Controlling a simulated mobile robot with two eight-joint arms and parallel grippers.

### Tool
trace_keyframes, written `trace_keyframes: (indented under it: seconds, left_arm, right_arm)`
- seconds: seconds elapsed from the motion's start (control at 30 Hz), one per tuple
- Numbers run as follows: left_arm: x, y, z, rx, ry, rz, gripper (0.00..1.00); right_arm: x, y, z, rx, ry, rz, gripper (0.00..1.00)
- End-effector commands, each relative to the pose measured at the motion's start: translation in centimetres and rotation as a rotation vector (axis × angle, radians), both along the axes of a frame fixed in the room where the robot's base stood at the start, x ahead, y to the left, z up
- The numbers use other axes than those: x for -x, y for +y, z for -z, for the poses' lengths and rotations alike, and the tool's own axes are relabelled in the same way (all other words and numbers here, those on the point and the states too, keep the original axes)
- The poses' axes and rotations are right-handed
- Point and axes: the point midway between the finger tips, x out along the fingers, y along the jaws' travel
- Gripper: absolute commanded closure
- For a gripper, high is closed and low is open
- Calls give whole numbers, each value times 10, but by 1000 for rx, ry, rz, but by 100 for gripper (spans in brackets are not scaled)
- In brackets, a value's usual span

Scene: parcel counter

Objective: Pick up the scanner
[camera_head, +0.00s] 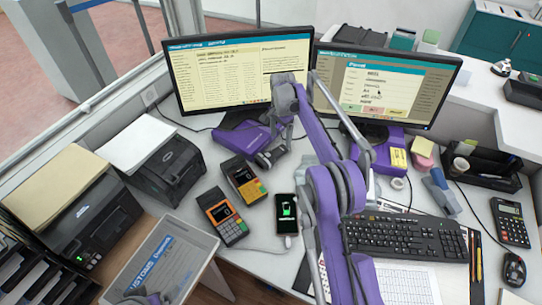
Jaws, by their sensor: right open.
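A blue-and-grey handheld device (441,191), which looks like the scanner, lies on the counter right of the keyboard's upper end. My right gripper (268,158) is open and points down over the counter below the left monitor. It is well to the left of the scanner, apart from it, and I see nothing held in it. My right arm crosses the middle of the view. Only a small piece of what seems to be my left arm shows at the bottom left edge; its gripper is out of view.
Two card terminals (222,217) (243,180) and a phone (286,214) lie near the right gripper. A keyboard (405,237), calculator (510,221), mouse (513,270) and black tray (482,165) are at right. Two monitors (238,70) (385,84) stand behind. Printers (165,160) stand left.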

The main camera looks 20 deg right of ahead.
Motion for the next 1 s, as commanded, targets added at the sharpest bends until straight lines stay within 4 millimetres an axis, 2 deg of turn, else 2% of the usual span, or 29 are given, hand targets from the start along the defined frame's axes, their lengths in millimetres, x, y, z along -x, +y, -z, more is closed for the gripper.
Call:
trace_keyframes:
  seconds: [0.1, 0.33, 0.6, 0.87, 1.0]
  left_arm:
    - [0, 0, 1, 0, 0, 0, 1]
    - [0, 0, 1, 0, 0, 0, 1]
    - [0, 0, 1, 0, 0, 0, 1]
    - [0, 0, 1, 0, 0, 0, 1]
    - [0, 0, 1, 0, 0, 0, 1]
  right_arm:
    - [0, 0, 14, 0, 0, -1, 12]
    - [-2, 1, 28, 0, 0, -1, 12]
    - [-4, 2, 66, 0, -1, -2, 12]
    - [-4, 2, 71, 0, -1, -1, 12]
    - [-4, 2, 70, 0, -1, -1, 38]
